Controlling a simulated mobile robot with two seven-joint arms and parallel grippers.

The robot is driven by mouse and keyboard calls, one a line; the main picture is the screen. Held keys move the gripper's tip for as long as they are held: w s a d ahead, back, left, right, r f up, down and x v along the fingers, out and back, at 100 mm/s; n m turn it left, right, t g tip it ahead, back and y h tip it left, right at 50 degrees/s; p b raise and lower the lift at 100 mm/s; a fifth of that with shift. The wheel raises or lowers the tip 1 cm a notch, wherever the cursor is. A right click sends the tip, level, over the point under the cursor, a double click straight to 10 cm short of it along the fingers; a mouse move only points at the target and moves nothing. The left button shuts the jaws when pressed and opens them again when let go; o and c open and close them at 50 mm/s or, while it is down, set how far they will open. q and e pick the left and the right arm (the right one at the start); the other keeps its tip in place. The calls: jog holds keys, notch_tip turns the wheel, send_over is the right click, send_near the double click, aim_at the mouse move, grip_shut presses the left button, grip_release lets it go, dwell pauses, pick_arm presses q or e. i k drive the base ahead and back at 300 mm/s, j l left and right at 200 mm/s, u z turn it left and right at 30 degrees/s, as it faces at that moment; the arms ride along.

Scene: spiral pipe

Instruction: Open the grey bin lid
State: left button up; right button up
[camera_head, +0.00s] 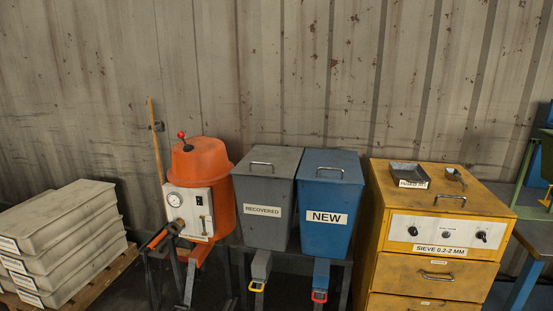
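The grey bin (262,220) stands in the middle of the camera_head view, with a white label reading RECOVERED on its front. Its grey lid (275,157) lies flat and shut on top. A metal bar handle (262,164) sits near the lid's front edge. Neither my left nor my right gripper shows in this view, so I cannot see whether they are open or shut.
A blue bin (327,234) labelled NEW stands close on the right, its lid shut. An orange machine (204,160) with a gauge stands close on the left. A yellow sieve cabinet (433,267) is farther right; stacked grey boxes (60,225) are far left. A ribbed wall (300,70) is behind.

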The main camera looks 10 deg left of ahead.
aim_at(263, 161)
jog(key=i, duration=0.65)
jog(key=i+u, duration=0.35)
jog(key=i+l+u, duration=0.3)
jog(key=i, duration=0.15)
